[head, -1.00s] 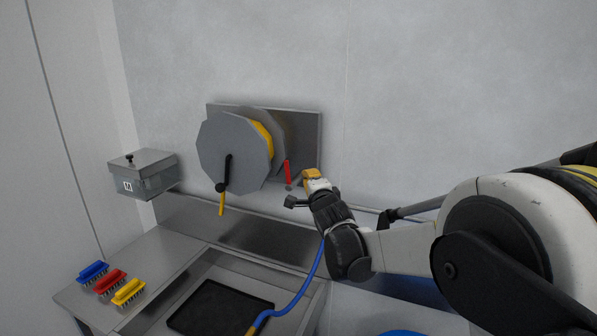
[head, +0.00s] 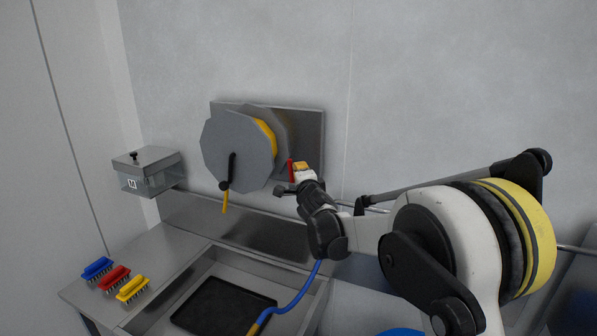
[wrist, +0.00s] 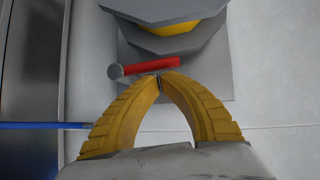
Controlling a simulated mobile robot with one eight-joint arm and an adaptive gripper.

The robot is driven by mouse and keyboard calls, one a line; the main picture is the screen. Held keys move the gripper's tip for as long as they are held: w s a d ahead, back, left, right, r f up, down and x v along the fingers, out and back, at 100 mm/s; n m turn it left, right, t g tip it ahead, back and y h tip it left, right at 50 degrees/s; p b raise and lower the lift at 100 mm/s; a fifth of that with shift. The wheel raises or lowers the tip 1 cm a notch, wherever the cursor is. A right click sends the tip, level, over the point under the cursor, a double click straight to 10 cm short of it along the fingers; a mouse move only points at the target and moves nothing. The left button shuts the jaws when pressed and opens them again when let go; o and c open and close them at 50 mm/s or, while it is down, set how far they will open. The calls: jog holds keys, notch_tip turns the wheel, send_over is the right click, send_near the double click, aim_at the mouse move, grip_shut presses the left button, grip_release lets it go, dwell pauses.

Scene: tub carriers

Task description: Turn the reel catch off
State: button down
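The reel (head: 238,153) is a grey drum with yellow line inside, mounted on a metal wall plate (head: 312,130). It also shows at the top of the wrist view (wrist: 165,42). The reel catch is a red lever (head: 291,171) at the reel's lower right. In the wrist view the red lever (wrist: 150,67) lies across the picture from a grey round pivot (wrist: 116,72). My gripper (wrist: 159,77) has its yellow fingertips together, just below the lever's right part. I cannot tell whether they touch it. Nothing shows between the fingertips.
A black crank with a yellow handle (head: 225,202) hangs on the reel's front. A lidded box (head: 148,170) is on the wall at left. Blue, red and yellow brushes (head: 115,279) lie on the counter. A sink with a black mat (head: 222,307) and blue hose (head: 297,299) is below.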

jog(key=shift+w+a+r+n+g+h, duration=0.15)
jog(key=shift+a+n+g+h, duration=0.15)
jog(key=shift+n, duration=0.2)
jog(key=shift+w+a+r+n+g+h, duration=0.1)
jog(key=shift+a+n+g+h, duration=0.15)
jog(key=shift+a+n, duration=0.2)
dwell(0.4)
jog(key=shift+w+a+n+g+p, duration=0.1)
jog(key=shift+a+n+g+p, duration=0.15)
jog(key=shift+a+n+p, duration=0.15)
jog(key=shift+w+a+f+n+g+h, duration=0.1)
jog(key=shift+w+a+n+g+h, duration=0.1)
jog(key=shift+a+n+g+h, duration=0.35)
jog(key=shift+w+a+f+n+g+h, duration=0.15)
jog(key=shift+a+n+g+h, duration=0.15)
jog(key=shift+n, duration=0.4)
jog(key=shift+a, duration=0.15)
jog(key=shift+w+a, duration=0.1)
jog(key=shift+a, duration=0.1)
dwell(1.1)
